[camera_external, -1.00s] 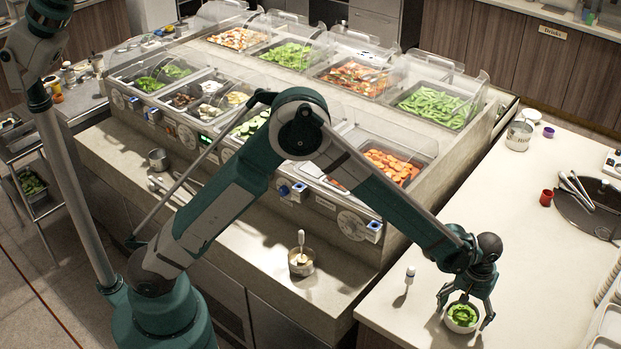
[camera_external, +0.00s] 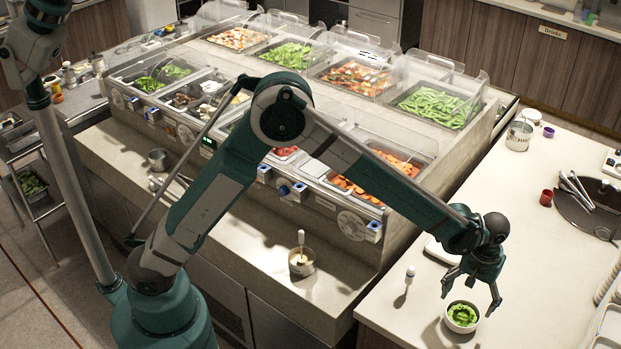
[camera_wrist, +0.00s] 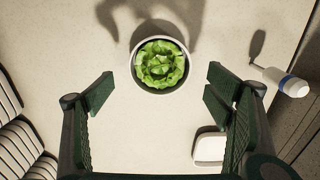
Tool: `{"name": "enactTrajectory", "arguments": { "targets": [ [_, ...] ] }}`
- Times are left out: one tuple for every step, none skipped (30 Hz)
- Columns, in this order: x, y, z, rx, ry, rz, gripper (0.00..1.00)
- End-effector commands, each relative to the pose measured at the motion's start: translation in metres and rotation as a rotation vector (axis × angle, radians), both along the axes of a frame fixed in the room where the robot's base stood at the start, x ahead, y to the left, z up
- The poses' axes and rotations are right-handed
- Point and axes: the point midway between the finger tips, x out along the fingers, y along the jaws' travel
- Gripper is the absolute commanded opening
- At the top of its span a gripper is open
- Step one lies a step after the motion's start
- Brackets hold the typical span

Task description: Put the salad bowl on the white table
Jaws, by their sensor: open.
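The salad bowl (camera_external: 462,317) is a small white bowl of green leaves. It stands upright on the pale, whitish table (camera_external: 532,257), near its front edge. In the wrist view the salad bowl (camera_wrist: 160,64) is at the upper middle, beyond the fingertips. My gripper (camera_external: 470,292) is above the bowl with its fingers spread, and nothing is between them. In the wrist view the fingers of my gripper (camera_wrist: 158,92) are wide apart on either side, and neither touches the bowl.
A white-capped bottle (camera_external: 409,275) stands left of the bowl. A white dish (camera_external: 440,250) lies partly behind my gripper. A red cup (camera_external: 546,197) and a sink (camera_external: 590,212) are farther back. The table's middle is clear.

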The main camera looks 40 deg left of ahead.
Motion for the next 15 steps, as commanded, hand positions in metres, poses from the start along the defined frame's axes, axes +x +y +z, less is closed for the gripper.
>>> {"name": "enactTrajectory", "arguments": {
  "targets": [
    [0.0,0.0,0.009,0.0,0.0,0.0,0.79],
    [0.0,0.0,0.014,0.0,0.0,0.0,0.79],
    [0.0,0.0,0.02,0.0,0.0,0.0,0.79],
    [0.0,0.0,0.024,0.0,0.0,0.0,0.79],
    [0.0,0.0,0.028,0.0,0.0,0.0,0.79],
    [0.0,0.0,0.033,0.0,0.0,0.0,0.79],
    [0.0,0.0,0.036,0.0,0.0,0.0,0.79],
    [0.0,0.0,0.039,0.0,0.0,0.0,0.79],
    [0.0,0.0,0.043,0.0,0.0,0.0,0.79],
    [0.0,0.0,0.045,0.0,0.0,0.0,0.79],
    [0.0,0.0,0.047,0.0,0.0,0.0,0.79],
    [0.0,0.0,0.049,0.0,0.0,0.0,0.79],
    [0.0,0.0,0.05,0.0,0.0,0.0,0.79],
    [0.0,0.0,0.051,0.0,0.0,0.0,0.79],
    [0.0,0.0,0.051,0.0,0.0,0.0,0.79]
  ]
}}
